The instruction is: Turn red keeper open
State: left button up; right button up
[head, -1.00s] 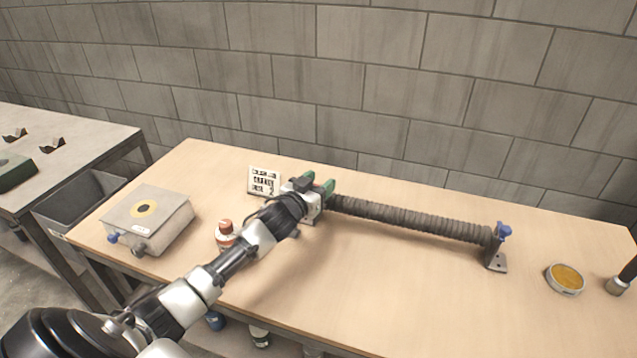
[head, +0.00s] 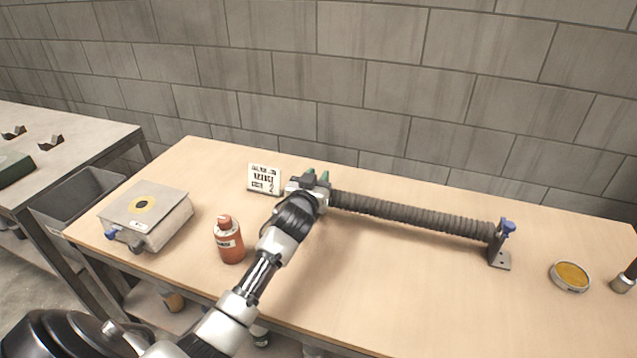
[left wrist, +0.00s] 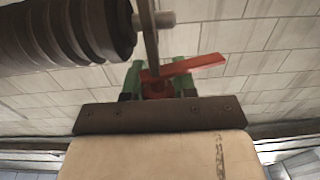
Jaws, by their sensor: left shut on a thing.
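The red keeper (left wrist: 186,70) is a flat red lever, tilted slightly up to the right in the left wrist view. Its near end lies between the green fingers of my left gripper (left wrist: 158,84), which is shut on it. In the head view my left gripper (head: 318,177) is at the left end of the dark ribbed tube (head: 415,215), and the keeper is hidden there behind my gripper and wrist. The tube also shows in the left wrist view (left wrist: 70,35), at upper left. My right gripper is not in view.
A red bottle (head: 229,242) stands left of my forearm. A grey box (head: 165,222) with a yellow disc is further left. A printed card (head: 264,179) stands behind. A bracket (head: 497,250) with a blue knob holds the tube's right end. A yellow dish (head: 570,277) lies right.

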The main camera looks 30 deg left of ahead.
pick_arm(q)
jog(key=shift+a+f+n+g+y+b, duration=0.15)
jog(key=shift+n+g+y+b, duration=0.45)
jog(key=shift+n+y+b, duration=0.7)
jog(key=shift+y+b, duration=0.45)
jog(key=shift+y, duration=0.35)
jog(key=shift+s, duration=0.1)
jog(key=shift+r, duration=0.2)
jog(key=o, duration=0.9)
jog(key=v, duration=1)
jog(key=shift+s+d+r, duration=0.15)
jog(key=shift+s+d, duration=0.05)
jog(key=shift+s, duration=0.1)
